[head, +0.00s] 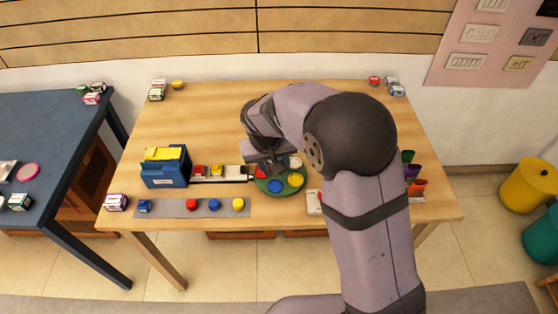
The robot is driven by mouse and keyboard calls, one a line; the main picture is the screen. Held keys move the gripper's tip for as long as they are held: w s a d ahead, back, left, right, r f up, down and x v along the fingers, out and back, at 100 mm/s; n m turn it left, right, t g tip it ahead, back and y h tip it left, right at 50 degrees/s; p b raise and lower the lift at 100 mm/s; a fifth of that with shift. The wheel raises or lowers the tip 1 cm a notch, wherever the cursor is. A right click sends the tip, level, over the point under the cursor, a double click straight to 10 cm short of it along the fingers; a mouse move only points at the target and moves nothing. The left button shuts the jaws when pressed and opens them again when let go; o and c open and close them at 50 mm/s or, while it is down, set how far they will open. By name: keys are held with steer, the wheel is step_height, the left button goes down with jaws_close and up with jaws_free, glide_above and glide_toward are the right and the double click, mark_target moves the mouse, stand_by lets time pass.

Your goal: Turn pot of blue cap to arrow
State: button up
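A round green disc (291,192) lies on the wooden table and carries several pots with coloured caps. The blue cap (275,187) is at its front left, the yellow cap (296,179) at its right, the white cap (295,163) at the back and the red cap (261,173) at the left. My gripper (266,165) is over the disc's back left, close to the red cap. My arm hides part of the disc's back, and the fingers are too small and dark to tell their opening or contact. I cannot make out an arrow.
Left of the disc, a pale strip (233,173) with small toy vehicles leads to a blue box (165,167). A grey strip (222,207) with coloured caps lies in front. Coloured cups (413,172) stand right of my arm.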

steer(key=w+m, duration=0.1)
steer(key=m, duration=0.1)
steer(key=w+r+m, duration=0.1)
steer(key=m, duration=0.1)
steer(key=r+m+t, duration=0.1)
steer(key=m, duration=0.1)
steer(key=shift+w+r, duration=0.15)
steer(key=shift+w, duration=0.25)
steer(key=shift+p+x, duration=1)
steer(key=shift+x, duration=2.7)
jaws_close()
